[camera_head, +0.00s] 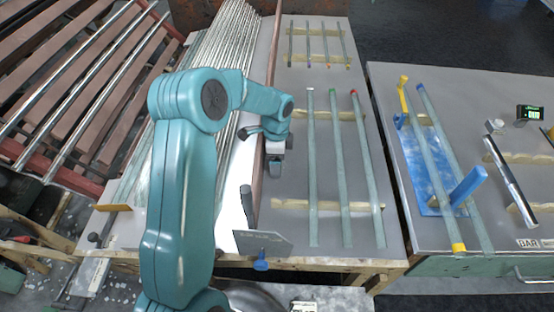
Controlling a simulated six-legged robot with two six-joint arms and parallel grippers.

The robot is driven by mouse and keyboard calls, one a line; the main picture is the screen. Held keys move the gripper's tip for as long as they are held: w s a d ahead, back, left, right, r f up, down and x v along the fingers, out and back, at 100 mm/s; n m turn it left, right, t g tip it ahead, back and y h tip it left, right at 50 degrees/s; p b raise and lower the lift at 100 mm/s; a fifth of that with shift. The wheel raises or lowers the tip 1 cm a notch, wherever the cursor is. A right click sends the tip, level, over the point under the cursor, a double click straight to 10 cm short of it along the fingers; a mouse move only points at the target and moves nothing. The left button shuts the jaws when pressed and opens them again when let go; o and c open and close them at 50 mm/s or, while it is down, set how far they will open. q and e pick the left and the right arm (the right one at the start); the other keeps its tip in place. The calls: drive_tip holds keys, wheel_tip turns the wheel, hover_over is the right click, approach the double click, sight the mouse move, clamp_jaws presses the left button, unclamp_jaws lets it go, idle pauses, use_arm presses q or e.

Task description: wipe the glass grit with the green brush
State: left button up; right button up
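One teal arm of mine rises from the bottom, left of centre, and reaches over the bench. I take it as my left arm. Its gripper (275,168) points down beside a long brown rail (270,90); its fingers are too small and covered to tell their opening. My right gripper is out of view. I cannot make out a green brush. Pale bits that may be glass grit (112,283) lie scattered on the floor at lower left. A grey plate with a blue handle (262,262), perhaps a dustpan, is at the bench's front edge.
Several pale green tubes (346,190) lie on wooden strips (290,204) on the grey bench. A bundle of rods (225,50) lies left of the rail. The right table holds a blue tray (418,168) with tubes across it. A dark floor gap separates the tables.

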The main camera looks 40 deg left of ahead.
sight(286, 165)
use_arm(q)
drive_tip(key=shift+w+d+f, duration=0.1)
drive_tip(key=shift+w+d, duration=0.85)
drive_tip(key=shift+d, duration=0.3)
drive_tip(key=shift+w+d, duration=0.2)
drive_tip(key=shift+d, duration=0.05)
drive_tip(key=shift+w+a+r, duration=0.2)
drive_tip(key=shift+w+r, duration=0.05)
drive_tip(key=shift+w, duration=0.15)
drive_tip(key=shift+s+a+f, duration=0.2)
drive_tip(key=shift+a+f, duration=0.05)
drive_tip(key=shift+a, duration=0.3)
drive_tip(key=shift+s+a, duration=1.05)
drive_tip(key=shift+a, duration=0.1)
drive_tip(key=shift+w+a+p, duration=0.15)
drive_tip(key=shift+w+p, duration=0.15)
drive_tip(key=shift+w, duration=0.1)
drive_tip(key=shift+w+a, duration=0.15)
drive_tip(key=shift+w, duration=0.05)
drive_tip(key=shift+w+d, duration=1.05)
drive_tip(key=shift+d, duration=0.15)
drive_tip(key=shift+w+d+r, duration=0.1)
drive_tip(key=shift+w+d, duration=0.05)
drive_tip(key=shift+d, duration=0.15)
